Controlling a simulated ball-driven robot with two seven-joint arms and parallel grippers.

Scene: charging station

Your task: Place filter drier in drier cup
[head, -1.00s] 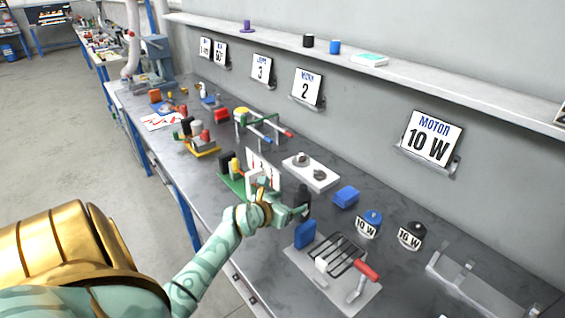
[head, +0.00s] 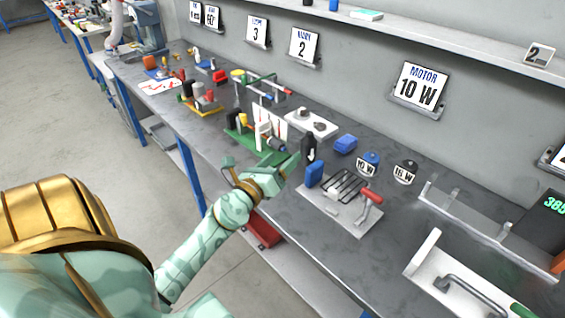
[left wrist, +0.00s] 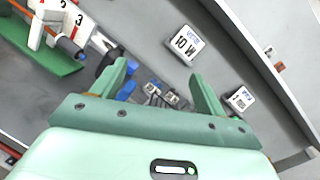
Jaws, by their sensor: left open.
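A black upright piece with a white mark (head: 308,149), which looks like the filter drier, stands on the bench just beyond my left gripper (head: 287,164). My left gripper is open, and nothing shows held between its fingers in the left wrist view (left wrist: 160,78). A dark part shows behind its left finger there (left wrist: 106,62). A green base (head: 255,139) with black, yellow and white parts stands left of the black piece. I cannot tell which part is the drier cup. My right gripper is not in view.
A blue block (head: 314,173) stands close to the black piece, beside a grey plate (head: 337,217) with a rack and red-handled tool.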

